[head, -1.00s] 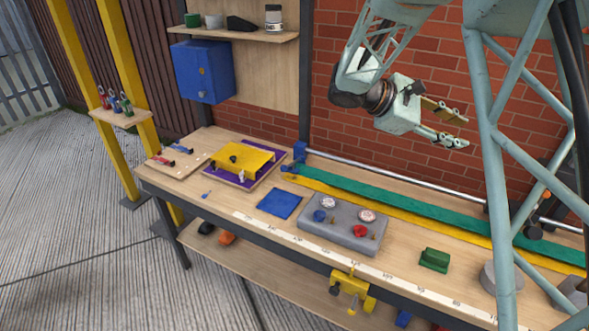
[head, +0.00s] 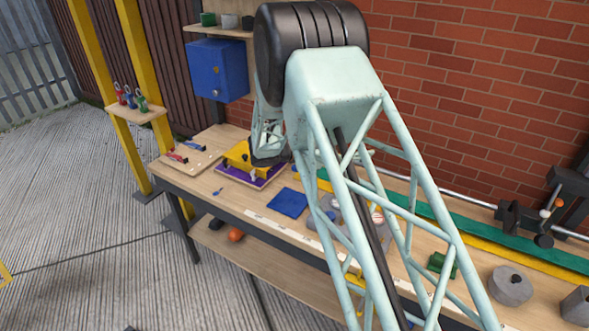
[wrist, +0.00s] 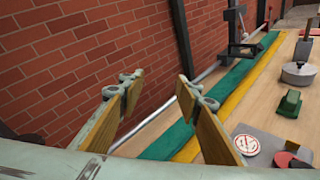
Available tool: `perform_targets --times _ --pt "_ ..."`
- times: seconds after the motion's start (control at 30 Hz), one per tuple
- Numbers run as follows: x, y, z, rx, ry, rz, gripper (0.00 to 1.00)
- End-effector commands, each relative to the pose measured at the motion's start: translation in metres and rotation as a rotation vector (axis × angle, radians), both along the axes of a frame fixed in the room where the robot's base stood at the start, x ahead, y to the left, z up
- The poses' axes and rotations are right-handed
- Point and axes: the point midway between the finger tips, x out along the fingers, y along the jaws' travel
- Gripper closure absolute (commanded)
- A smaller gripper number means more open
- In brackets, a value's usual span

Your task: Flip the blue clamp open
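A small clamp with a blue handle (head: 195,146) lies on a light wooden board (head: 205,160) at the left end of the workbench in the head view. A similar clamp with a red handle (head: 177,158) sits beside it, nearer the front. Whether the blue handle is up or down is too small to tell. My gripper is hidden behind my arm in the head view. In the wrist view my gripper (wrist: 158,88) is open and empty, its fingers apart, facing the brick wall and bench. The blue clamp is not in the wrist view.
A yellow fixture on a purple mat (head: 228,172) stands right of the clamp board. A blue mat (head: 288,202), a green block (head: 441,265) and a round grey weight (head: 510,285) lie along the bench. A blue wall cabinet (head: 217,70) hangs behind. A small shelf (head: 135,112) is at left.

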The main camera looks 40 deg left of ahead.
Motion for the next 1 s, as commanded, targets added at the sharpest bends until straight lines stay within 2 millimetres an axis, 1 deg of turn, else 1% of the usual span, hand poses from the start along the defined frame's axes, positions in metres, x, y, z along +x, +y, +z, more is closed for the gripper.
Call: perform_targets --times 0.03,0.1,0.27,0.5,0.67,0.8,0.9,1.0 --pt "-0.007 0.016 -0.010 -0.016 -0.001 0.023 0.69" --pt "-0.015 0.035 -0.021 -0.037 -0.006 0.053 0.69" --pt "-0.036 0.078 -0.048 -0.086 -0.015 0.119 0.69" --pt "-0.073 0.139 -0.089 -0.154 -0.033 0.221 0.69" --pt "-0.102 0.177 -0.117 -0.200 -0.049 0.288 0.69" --pt "-0.129 0.208 -0.143 -0.240 -0.063 0.347 0.69" --pt "-0.148 0.227 -0.159 -0.264 -0.074 0.385 0.69" --pt "-0.164 0.242 -0.173 -0.285 -0.083 0.416 0.69"
